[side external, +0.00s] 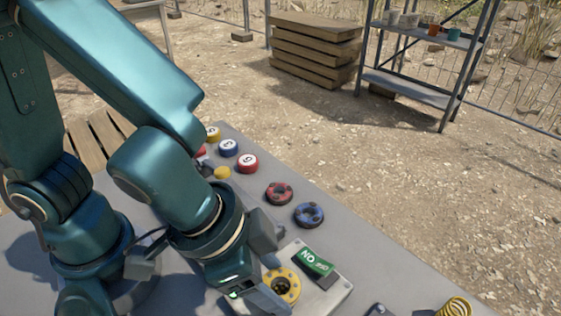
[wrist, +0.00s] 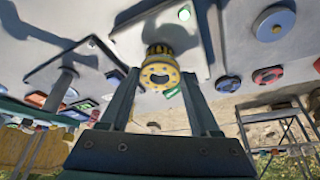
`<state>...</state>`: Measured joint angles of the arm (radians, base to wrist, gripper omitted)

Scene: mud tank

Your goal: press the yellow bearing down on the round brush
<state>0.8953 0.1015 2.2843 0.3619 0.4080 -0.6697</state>
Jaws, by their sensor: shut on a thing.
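The yellow bearing (side external: 290,291) is a thick ring with small holes around its face. It sits between the fingers of my gripper (side external: 268,272) over the grey plate at the front of the bench. In the wrist view the bearing (wrist: 160,66) is between the two fingertips of my gripper (wrist: 160,76), which is shut on it. A dark piece with yellow, likely the round brush (wrist: 165,47), shows right behind the bearing. I cannot tell how far the bearing is down on it. In the side view the brush is mostly hidden.
A green block marked "NO" (side external: 314,262) stands close beside the bearing on the plate (side external: 326,291). Red (side external: 279,193) and blue (side external: 309,214) rings lie behind it. A yellow spring (side external: 455,307) is at the lower right. Several numbered discs lie farther back.

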